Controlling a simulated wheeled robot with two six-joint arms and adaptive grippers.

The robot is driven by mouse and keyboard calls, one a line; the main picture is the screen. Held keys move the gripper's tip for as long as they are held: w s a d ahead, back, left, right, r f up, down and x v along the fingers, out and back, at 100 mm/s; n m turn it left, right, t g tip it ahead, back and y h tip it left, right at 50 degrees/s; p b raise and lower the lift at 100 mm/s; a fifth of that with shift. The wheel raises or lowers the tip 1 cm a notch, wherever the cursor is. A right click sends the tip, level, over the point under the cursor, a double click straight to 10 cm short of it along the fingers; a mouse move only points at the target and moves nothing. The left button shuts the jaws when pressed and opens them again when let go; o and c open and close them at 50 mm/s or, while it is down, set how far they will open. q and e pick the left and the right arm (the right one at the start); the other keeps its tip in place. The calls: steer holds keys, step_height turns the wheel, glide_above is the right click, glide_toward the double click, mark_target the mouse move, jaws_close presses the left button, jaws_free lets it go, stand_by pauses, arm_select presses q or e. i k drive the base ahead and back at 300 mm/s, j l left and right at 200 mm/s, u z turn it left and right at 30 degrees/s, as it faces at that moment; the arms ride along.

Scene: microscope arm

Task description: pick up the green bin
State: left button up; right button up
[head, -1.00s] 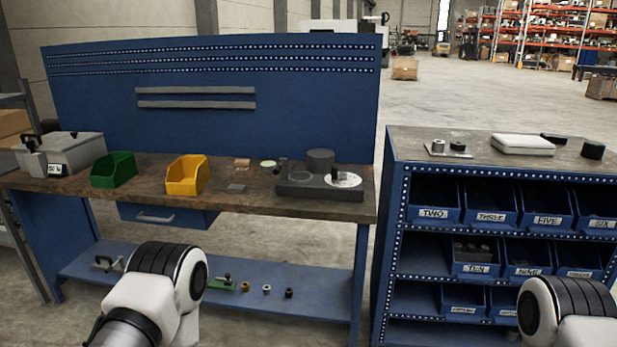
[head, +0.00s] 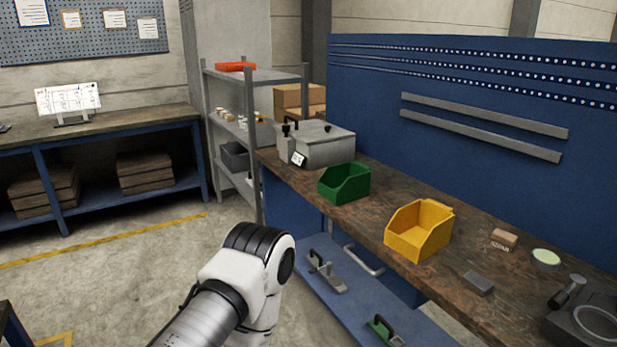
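The green bin (head: 343,184) stands upright on the wooden top of the blue workbench (head: 455,287), between a grey metal case and a yellow bin. It looks empty and nothing touches it from my side. A white and black link of my arm shows at the bottom centre, in front of the bench and short of the green bin. Neither gripper shows in the head view.
The yellow bin (head: 419,230) stands right of the green bin. The grey case (head: 316,143) is behind it at left. A small box (head: 504,239), a grey block (head: 478,283) and a dark device (head: 583,318) lie further right. Open floor lies left.

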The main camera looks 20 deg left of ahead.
mark_target(345, 183)
steer(key=i+j+u, duration=0.3)
steer(key=u, duration=0.15)
steer(key=i+j+u, duration=0.15)
steer(key=i+u, duration=0.75)
steer(key=i+l+u, duration=0.1)
steer(key=i+u, duration=0.35)
steer(key=i+j+z, duration=0.15)
steer(key=i+z, duration=0.15)
steer(key=z, duration=0.15)
steer(key=i+j+z, duration=0.2)
steer(key=z, duration=0.25)
steer(key=i+j+z, duration=0.35)
steer(key=z, duration=0.15)
steer(key=i+j+z, duration=0.2)
steer(key=j+z, duration=0.25)
